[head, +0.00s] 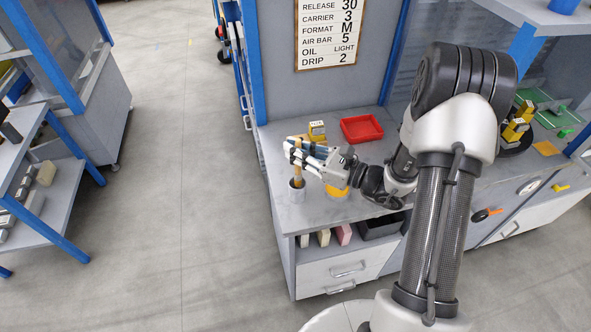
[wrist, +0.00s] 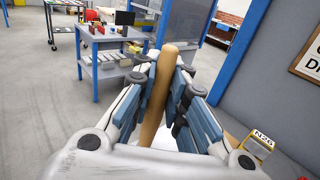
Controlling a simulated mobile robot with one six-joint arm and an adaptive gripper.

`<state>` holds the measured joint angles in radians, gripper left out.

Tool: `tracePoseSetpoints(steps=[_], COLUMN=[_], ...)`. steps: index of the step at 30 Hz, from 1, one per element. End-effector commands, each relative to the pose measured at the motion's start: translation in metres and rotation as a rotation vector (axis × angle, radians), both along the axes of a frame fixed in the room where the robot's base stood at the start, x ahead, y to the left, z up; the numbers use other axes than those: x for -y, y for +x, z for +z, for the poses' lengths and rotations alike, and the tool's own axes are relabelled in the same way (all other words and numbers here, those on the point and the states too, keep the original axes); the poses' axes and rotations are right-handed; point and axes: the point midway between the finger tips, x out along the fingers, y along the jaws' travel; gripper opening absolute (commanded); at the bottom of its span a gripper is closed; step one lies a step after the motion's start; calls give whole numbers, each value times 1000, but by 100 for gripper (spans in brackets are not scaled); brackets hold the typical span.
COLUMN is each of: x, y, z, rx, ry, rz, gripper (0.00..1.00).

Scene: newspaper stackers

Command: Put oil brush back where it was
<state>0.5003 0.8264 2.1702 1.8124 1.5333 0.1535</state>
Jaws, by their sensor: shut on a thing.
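My gripper (head: 297,156) is shut on the oil brush (head: 298,171), a rod with a tan wooden handle held near upright. In the wrist view the handle (wrist: 156,100) stands between the blue-padded fingers of the gripper (wrist: 165,75). A small grey cup (head: 296,195) stands on the bench near its left front corner, directly below the brush. The brush's dark lower end is at the cup's mouth; I cannot tell how deep it sits or whether it touches.
A yellow labelled block (head: 317,130) and a red tray (head: 362,129) lie behind my gripper. A yellow round item (head: 337,192) lies right of the cup. The bench's left edge (head: 275,190) is close. A settings board (head: 329,34) hangs on the back panel.

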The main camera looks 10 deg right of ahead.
Motion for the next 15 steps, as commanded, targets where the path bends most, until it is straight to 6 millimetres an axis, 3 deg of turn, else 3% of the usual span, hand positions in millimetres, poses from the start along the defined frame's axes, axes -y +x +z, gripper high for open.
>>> tracePoseSetpoints(steps=[8, 15], x=[0, 0], y=[0, 0], z=[-24, -58], rx=[1, 0], ry=[1, 1], rz=[0, 0], gripper=[0, 0])
